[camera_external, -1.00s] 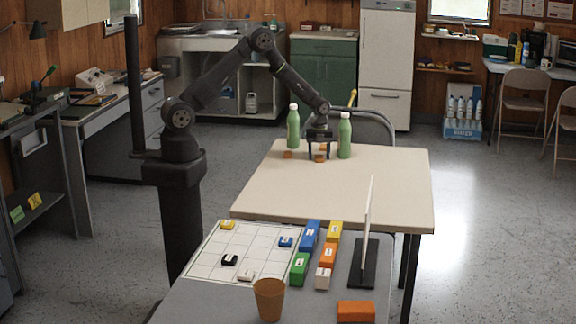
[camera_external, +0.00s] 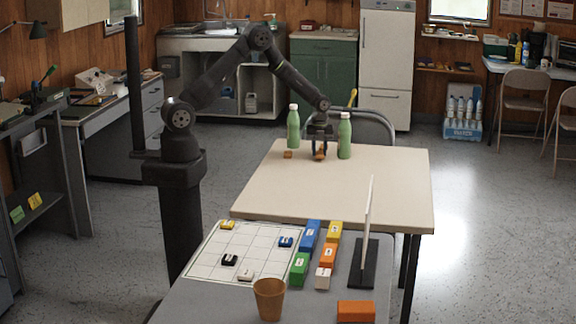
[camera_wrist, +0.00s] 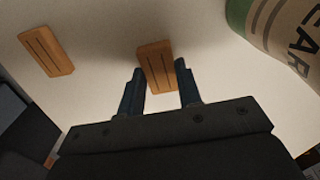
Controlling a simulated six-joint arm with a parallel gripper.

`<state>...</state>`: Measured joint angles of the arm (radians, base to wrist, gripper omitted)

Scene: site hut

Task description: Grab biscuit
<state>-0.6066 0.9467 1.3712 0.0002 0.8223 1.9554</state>
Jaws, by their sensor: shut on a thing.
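An orange-brown biscuit (camera_external: 320,155) is at the far part of the cream table, between two green bottles. My gripper (camera_external: 319,152) is lowered over it and shut on it. In the wrist view the same biscuit (camera_wrist: 155,65) lies between the two dark fingers of my gripper (camera_wrist: 158,70); a narrow gap seems to show beside each finger. A second biscuit (camera_external: 288,154) lies to the left, apart from the gripper; it also shows in the wrist view (camera_wrist: 46,52). Whether the held biscuit touches the table is unclear.
Green bottles stand close by on the left (camera_external: 293,128) and right (camera_external: 345,137) of my gripper. The cream table (camera_external: 330,195) is clear towards the front. A grey table nearer the camera carries coloured blocks, a grid board (camera_external: 215,262) and a brown cup (camera_external: 269,299).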

